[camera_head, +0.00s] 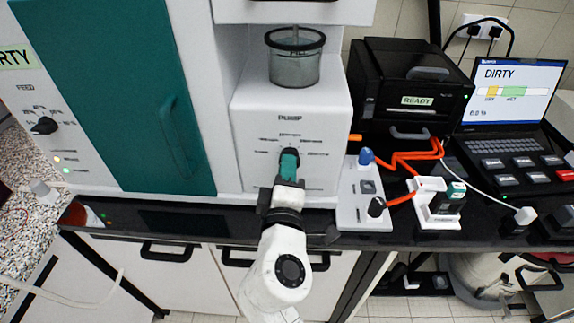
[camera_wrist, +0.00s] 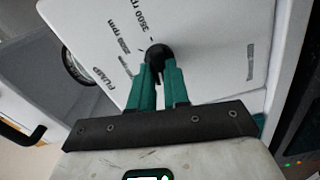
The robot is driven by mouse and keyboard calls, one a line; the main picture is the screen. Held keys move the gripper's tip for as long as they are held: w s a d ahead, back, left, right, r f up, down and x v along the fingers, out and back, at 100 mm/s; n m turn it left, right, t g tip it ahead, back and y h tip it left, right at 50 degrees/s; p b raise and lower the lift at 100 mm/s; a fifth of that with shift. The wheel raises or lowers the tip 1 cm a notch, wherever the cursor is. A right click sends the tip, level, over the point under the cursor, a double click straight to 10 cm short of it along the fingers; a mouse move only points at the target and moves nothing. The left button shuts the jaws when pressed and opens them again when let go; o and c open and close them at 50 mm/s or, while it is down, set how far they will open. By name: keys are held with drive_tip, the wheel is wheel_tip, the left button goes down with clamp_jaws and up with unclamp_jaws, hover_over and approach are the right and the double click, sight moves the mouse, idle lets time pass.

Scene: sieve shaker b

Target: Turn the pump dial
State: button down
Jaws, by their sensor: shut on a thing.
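The pump dial (camera_wrist: 158,53) is a small black knob on the white front panel (camera_wrist: 210,40) of the pump housing, with printed marks around it. In the head view the dial (camera_head: 289,155) sits below the word PUMP, partly hidden by my gripper. My gripper (camera_head: 289,168) has green fingers and reaches the panel from below and in front. In the wrist view the gripper fingers (camera_wrist: 162,72) are close together on either side of the knob, shut on it. The dial's exact pointer setting is hard to tell.
A clear jar (camera_head: 294,65) sits above the pump panel. A feed dial (camera_head: 44,125) and a green door (camera_head: 120,90) are at left. A small white control box (camera_head: 362,200) stands at right on the black counter. A black printer-like box (camera_head: 405,80) and a laptop (camera_head: 510,95) are further right.

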drive_tip(key=shift+f+n+p, duration=0.1)
drive_tip(key=shift+n+p, duration=0.3)
drive_tip(key=shift+n, duration=0.8)
drive_tip(key=c, duration=1.1)
unclamp_jaws()
drive_tip(key=shift+s, duration=0.1)
drive_tip(key=s+b, duration=0.2)
drive_tip(key=s, duration=0.8)
drive_tip(key=shift+s, duration=0.3)
